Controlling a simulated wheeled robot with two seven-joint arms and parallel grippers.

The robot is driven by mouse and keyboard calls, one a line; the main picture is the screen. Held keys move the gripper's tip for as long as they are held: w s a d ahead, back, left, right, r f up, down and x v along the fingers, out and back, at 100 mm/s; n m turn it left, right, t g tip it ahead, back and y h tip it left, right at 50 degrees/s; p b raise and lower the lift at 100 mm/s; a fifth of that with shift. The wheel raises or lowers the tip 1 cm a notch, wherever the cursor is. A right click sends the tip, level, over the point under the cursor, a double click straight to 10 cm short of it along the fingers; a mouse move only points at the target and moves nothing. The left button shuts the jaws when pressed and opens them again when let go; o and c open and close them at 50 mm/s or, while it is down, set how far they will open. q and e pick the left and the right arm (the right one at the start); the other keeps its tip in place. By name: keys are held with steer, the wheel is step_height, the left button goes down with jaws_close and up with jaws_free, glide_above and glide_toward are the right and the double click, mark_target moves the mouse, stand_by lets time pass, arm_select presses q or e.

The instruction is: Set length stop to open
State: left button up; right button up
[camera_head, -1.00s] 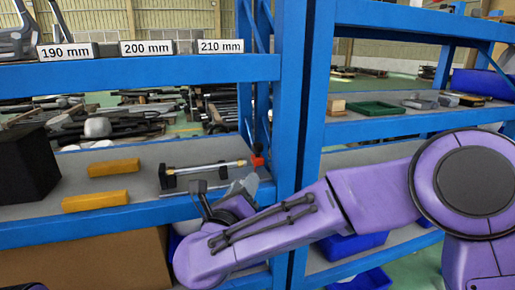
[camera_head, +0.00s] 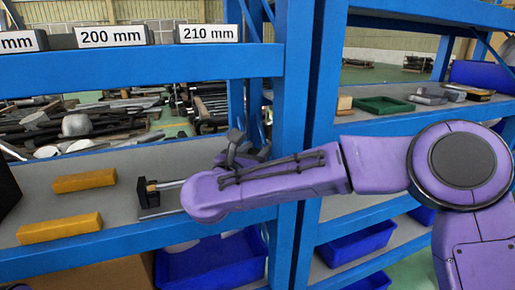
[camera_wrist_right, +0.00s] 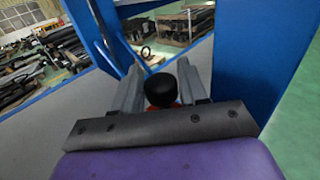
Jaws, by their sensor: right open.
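The length stop (camera_head: 152,191) sits on the grey middle shelf, a dark base with a brass fitting and a metal rod running right. My right arm hides its right part in the head view. In the right wrist view, a round black knob (camera_wrist_right: 161,92) with orange-red under it shows between the fingers. My right gripper (camera_head: 243,148) is open above the shelf, by the blue post; it also shows in the right wrist view (camera_wrist_right: 157,78), its fingers on either side of the knob. I cannot tell whether they touch it. My left gripper is out of view.
Two yellow blocks (camera_head: 84,180) (camera_head: 59,228) lie on the shelf at left. A blue upright (camera_head: 300,100) stands close to my right gripper. Labels "200 mm" (camera_head: 112,35) and "210 mm" (camera_head: 208,32) stand on the shelf above. A blue bin (camera_head: 212,258) is below.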

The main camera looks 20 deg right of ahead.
steer(key=shift+w+d, duration=0.4)
steer(key=shift+d, duration=0.05)
jaws_close()
steer(key=shift+d+f+b, duration=0.2)
steer(key=shift+d+b, duration=0.05)
steer(key=shift+b, duration=0.4)
steer(key=shift+d+r+b, duration=0.1)
steer(key=shift+d+b, duration=0.1)
steer(key=shift+b, duration=0.1)
steer(key=shift+r, duration=0.2)
jaws_free()
steer(key=shift+d, duration=0.1)
